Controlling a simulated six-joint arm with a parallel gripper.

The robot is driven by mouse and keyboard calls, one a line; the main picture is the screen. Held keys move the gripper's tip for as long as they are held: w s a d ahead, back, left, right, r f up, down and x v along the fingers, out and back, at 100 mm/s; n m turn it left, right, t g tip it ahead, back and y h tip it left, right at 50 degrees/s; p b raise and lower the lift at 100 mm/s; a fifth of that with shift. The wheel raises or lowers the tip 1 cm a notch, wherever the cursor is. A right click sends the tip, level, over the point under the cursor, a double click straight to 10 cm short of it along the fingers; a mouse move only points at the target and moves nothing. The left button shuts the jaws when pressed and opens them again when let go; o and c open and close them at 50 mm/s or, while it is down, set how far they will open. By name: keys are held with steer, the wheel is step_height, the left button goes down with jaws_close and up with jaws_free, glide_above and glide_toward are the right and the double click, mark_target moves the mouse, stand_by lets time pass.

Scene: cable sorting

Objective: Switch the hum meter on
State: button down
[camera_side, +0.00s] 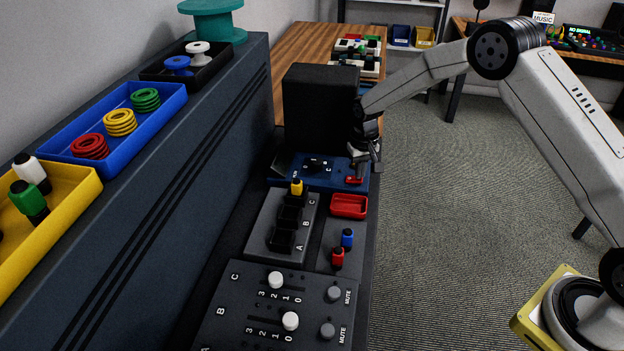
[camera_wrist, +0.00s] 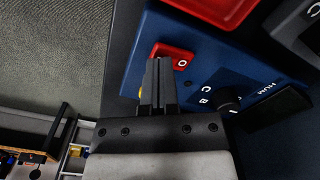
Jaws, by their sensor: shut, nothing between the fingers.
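The hum meter is a low blue box (camera_side: 325,183) in front of the black speaker-like block. In the wrist view its blue panel (camera_wrist: 205,60) carries a HUM label, a black knob (camera_wrist: 228,97) with letters beside it, and a dark display. Its red switch (camera_side: 354,180) sits near the right edge; in the wrist view the red switch (camera_wrist: 172,53) shows a white O mark. My gripper (camera_wrist: 160,65) is shut and empty, its fingertips right at the switch's edge. I cannot tell whether they touch it. The side view also shows my gripper (camera_side: 366,166) above that edge.
A red tray (camera_side: 349,206) and blue and red plugs (camera_side: 347,238) lie nearer than the meter. A grey block with slots (camera_side: 262,225) holds a yellow plug (camera_side: 296,187). A mixer panel (camera_side: 250,306) stands in front. The black block (camera_side: 318,100) rises behind.

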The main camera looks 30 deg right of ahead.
mark_target(361, 180)
steer(key=shift+f, duration=0.45)
stand_by(0.5)
steer(key=shift+r, duration=3.55)
steer(key=shift+s+a+r, duration=0.1)
steer(key=shift+s+r, duration=0.15)
steer(key=shift+s, duration=0.15)
steer(key=s+a+r+n+t, duration=0.1)
steer(key=s+r, duration=0.1)
steer(key=s, duration=1)
steer(key=s+a+r+n+t, duration=0.1)
steer(key=s+a+r+n, duration=0.1)
steer(key=s, duration=1.1)
steer(key=shift+r+t, duration=0.25)
steer(key=shift+t, duration=0.05)
